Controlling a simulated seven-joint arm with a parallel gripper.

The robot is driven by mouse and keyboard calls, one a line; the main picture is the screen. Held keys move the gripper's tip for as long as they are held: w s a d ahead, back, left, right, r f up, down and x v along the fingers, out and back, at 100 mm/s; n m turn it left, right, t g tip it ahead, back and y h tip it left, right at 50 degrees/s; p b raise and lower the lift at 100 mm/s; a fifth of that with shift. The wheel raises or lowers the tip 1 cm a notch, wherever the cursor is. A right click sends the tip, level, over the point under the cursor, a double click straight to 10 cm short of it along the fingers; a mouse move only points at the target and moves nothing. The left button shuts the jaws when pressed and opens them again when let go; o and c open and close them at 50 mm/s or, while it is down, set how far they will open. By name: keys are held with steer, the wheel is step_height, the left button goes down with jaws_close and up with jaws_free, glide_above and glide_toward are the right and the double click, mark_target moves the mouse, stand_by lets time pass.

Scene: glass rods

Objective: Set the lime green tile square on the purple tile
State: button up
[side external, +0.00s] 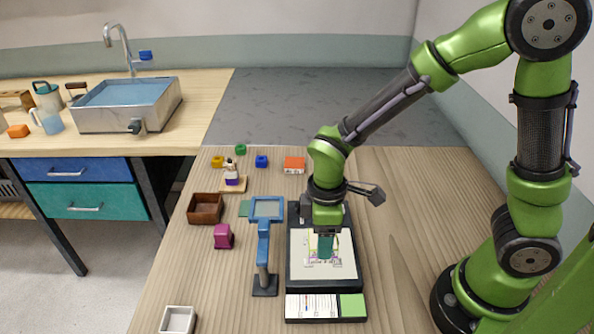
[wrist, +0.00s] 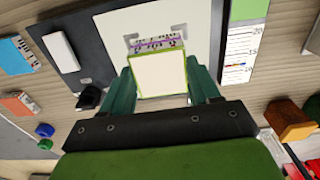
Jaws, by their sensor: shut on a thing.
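My gripper (wrist: 162,88) is shut on the lime green tile (wrist: 160,75), a pale-faced tile with lime green edges, held between the two teal fingers. In the side view my gripper (side external: 325,250) is low over the white sheet on the black board, and its fingers hide most of the tile. The purple tile (wrist: 157,43), with purple edges and dark marks, shows just past the held tile's far edge in the wrist view. The held tile hides part of it. I cannot tell whether the two tiles touch.
The black board (side external: 293,274) carries a ruled strip and a green patch (side external: 352,305) at its front. A blue stand (side external: 264,250) with a square frame rises close on its left. A brown box (side external: 206,208) and magenta block (side external: 223,236) lie farther left.

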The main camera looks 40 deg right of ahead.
steer(key=o, duration=1.2)
steer(key=shift+o, duration=0.2)
step_height(320, 180, up, 17)
steer(key=s+d+r+m+t+y, duration=0.1)
steer(key=s+d+m+t, duration=0.4)
steer(key=m, duration=0.8)
steer(key=d+t+y, duration=0.1)
steer(key=d+t, duration=0.1)
steer(key=shift+s+d+r, duration=0.35)
steer(key=shift+r, duration=0.05)
